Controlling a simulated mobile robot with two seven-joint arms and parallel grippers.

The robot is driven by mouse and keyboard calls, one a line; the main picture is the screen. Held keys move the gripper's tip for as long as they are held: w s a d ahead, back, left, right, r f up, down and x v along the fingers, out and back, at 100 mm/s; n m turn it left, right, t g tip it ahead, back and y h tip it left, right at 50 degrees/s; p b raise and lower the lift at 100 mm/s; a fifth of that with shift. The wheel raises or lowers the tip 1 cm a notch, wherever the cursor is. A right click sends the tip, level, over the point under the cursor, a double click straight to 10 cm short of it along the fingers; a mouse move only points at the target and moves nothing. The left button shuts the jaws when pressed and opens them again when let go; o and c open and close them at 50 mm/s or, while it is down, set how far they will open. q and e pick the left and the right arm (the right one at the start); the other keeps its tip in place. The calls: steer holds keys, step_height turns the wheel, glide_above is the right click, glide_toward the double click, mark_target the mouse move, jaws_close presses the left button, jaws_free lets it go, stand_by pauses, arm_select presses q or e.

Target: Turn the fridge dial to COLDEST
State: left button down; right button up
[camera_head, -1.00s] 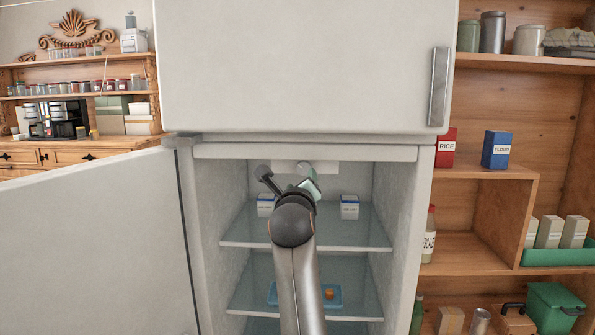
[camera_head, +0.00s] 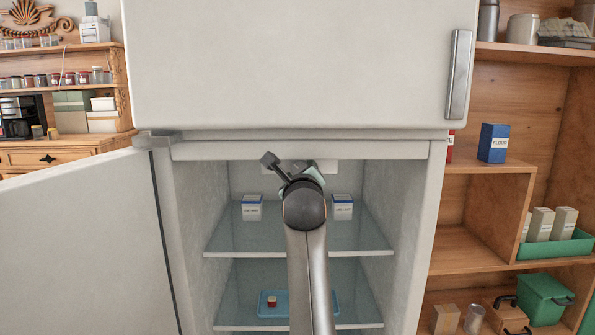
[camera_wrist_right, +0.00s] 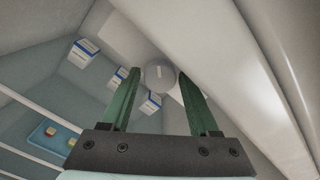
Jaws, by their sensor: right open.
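The fridge dial (camera_wrist_right: 160,74) is a round grey knob with a pale line on its face, set on a light panel under the fridge compartment's ceiling. In the wrist view it appears between the two green fingertips of my right gripper (camera_wrist_right: 158,76), which is open. I cannot tell whether the fingers touch it. In the head view my right arm reaches into the open fridge, and the gripper (camera_head: 296,174) is by the pale panel (camera_head: 328,167), with the dial hidden or too small to make out. No COLDEST mark is readable. My left gripper is out of view.
White-and-blue cartons (camera_head: 251,208) stand on the upper glass shelf (camera_head: 225,238). A blue tray (camera_head: 337,304) lies on the shelf below. The fridge door (camera_head: 80,250) stands open at left; the closed freezer door (camera_head: 290,65) is above. Wooden shelves (camera_head: 470,245) stand at right.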

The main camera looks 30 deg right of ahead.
steer(key=shift+s, duration=0.1)
steer(key=shift+c, duration=0.4)
jaws_close()
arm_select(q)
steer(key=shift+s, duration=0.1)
